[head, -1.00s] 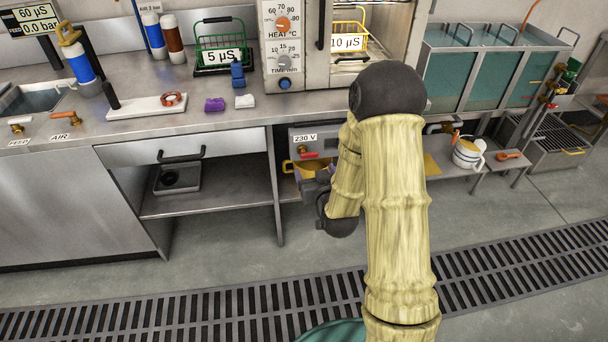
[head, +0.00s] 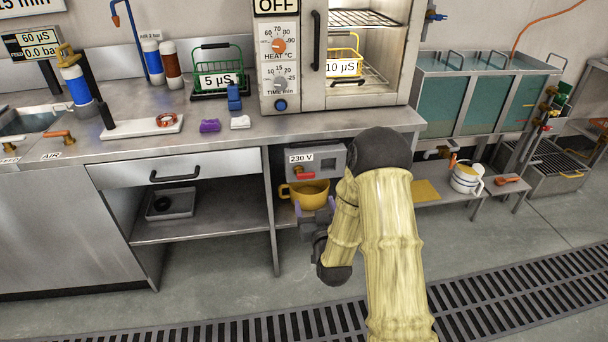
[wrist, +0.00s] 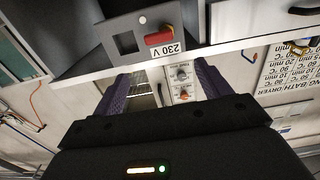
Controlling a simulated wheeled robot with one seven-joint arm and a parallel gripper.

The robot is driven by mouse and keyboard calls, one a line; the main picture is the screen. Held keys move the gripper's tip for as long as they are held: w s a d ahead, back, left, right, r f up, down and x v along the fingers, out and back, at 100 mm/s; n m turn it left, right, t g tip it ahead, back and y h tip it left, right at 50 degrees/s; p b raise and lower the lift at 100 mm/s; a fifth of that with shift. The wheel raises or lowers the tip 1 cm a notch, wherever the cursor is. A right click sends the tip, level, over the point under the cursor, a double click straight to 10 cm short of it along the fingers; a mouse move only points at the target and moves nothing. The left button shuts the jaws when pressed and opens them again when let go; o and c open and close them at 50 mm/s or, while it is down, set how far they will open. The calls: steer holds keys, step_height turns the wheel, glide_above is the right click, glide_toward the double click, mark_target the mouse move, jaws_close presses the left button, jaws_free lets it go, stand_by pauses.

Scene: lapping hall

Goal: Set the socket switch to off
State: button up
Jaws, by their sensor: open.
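The socket switch is a red lever (head: 305,176) on the front of a grey box (head: 331,162) labelled 230 V, under the bench top. The lever lies roughly sideways. In the wrist view, which is upside down, the red switch (wrist: 158,37) sits beside a square socket opening (wrist: 126,42) on the box. My gripper (head: 316,208) is below and in front of the box in the head view, apart from the switch. Its two purple fingers (wrist: 162,75) are spread with nothing between them, and the switch shows beyond their tips.
A yellow mug (head: 309,193) stands on the shelf behind my gripper. The bench top edge (head: 230,143) overhangs the box. A bench leg (head: 272,225) stands to the left. An oven (head: 330,70) with an OFF sign (head: 276,6) is above. The floor in front is clear.

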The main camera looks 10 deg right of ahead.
mark_target(306, 175)
steer(key=w+b, duration=0.1)
steer(key=w, duration=1.3)
steer(key=shift+w, duration=0.15)
steer(key=shift+w+d, duration=0.1)
steer(key=shift+w, duration=0.25)
steer(key=shift+c, duration=0.3)
steer(key=c, duration=0.9)
